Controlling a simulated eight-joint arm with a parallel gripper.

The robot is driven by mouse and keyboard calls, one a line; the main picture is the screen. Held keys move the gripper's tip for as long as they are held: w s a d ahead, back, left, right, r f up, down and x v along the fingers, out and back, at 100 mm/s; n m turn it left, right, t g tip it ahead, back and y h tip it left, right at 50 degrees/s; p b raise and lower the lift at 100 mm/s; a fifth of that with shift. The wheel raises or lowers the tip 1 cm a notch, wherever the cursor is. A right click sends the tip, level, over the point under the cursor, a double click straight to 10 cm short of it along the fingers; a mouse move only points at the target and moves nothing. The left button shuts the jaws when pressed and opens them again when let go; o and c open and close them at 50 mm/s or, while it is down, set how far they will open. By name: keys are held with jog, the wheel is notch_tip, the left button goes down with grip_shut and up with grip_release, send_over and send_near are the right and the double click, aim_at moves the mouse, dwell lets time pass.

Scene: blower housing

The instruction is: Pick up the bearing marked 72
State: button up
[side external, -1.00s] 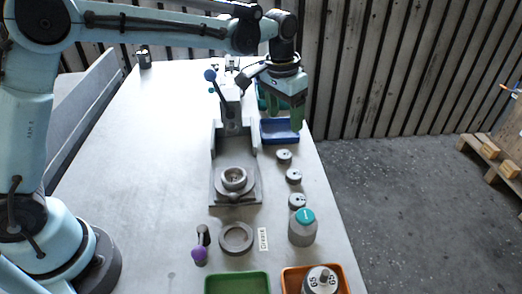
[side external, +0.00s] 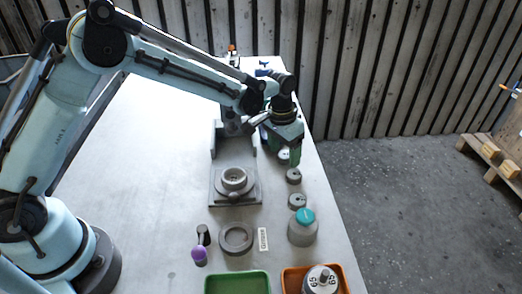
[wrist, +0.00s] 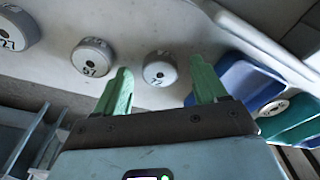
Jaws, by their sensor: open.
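My gripper (wrist: 160,66) is open, its green fingers pointing down. In the wrist view a small grey round bearing (wrist: 160,70) lies between the two fingertips, apart from both; its mark looks like 72 but is hard to read. In the side view this bearing (side external: 283,158) is the farthest of three in a row, and my gripper (side external: 282,154) is right over it, partly hiding it. The middle bearing (wrist: 93,57), marked 57, lies left of the fingers in the wrist view. A third bearing (wrist: 16,30) is at the far left there, its mark unclear.
A blue tray (wrist: 240,80) stands close to the right finger, with a teal tray (wrist: 300,115) beside it. A press fixture (side external: 217,185) stands left of the bearings. A teal-capped bottle (side external: 303,230), green tray (side external: 237,280) and orange tray (side external: 340,275) are in front.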

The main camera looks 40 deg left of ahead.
jog(key=c, duration=1.2)
jog(key=shift+r, duration=0.1)
